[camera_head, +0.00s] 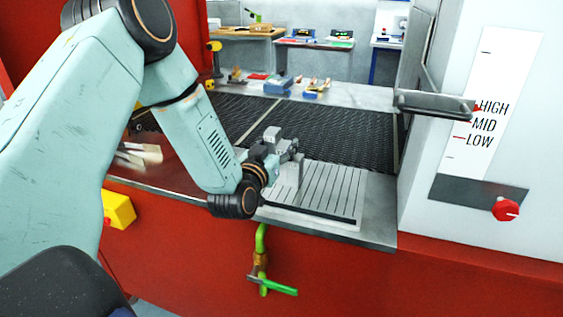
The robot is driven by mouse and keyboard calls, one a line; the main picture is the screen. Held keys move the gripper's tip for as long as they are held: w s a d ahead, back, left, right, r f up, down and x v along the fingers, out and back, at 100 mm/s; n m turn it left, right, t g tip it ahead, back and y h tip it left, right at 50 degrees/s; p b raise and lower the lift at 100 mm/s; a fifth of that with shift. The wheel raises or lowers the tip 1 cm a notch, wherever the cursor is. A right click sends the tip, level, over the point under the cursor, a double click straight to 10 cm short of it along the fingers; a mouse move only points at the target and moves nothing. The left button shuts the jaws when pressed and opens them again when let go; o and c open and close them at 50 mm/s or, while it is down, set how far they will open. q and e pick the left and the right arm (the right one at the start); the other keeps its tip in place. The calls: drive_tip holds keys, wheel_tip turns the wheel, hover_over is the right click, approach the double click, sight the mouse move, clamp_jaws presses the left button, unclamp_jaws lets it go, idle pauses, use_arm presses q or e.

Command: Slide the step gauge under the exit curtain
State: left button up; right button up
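My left arm comes in from the left and reaches down over the front ledge. Its gripper (284,153) is beside and partly over a grey upright block (288,183) at the left end of a grooved metal plate (333,194). The block may be the step gauge, but I cannot tell for sure. Its upper part is hidden by the gripper, and whether the fingers are open or closed on it does not show clearly. I cannot make out an exit curtain. My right gripper is not in view.
The dark mesh belt (345,135) lies behind the plate. A white panel with a HIGH, MID, LOW scale (487,120) and a red knob (506,209) stands right. A green-handled valve (270,284) is below the ledge. Small items stand on the far ledge (365,95).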

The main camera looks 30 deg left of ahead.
use_arm(q)
drive_tip(key=shift+w+d, duration=0.1)
drive_tip(key=c, duration=1.1)
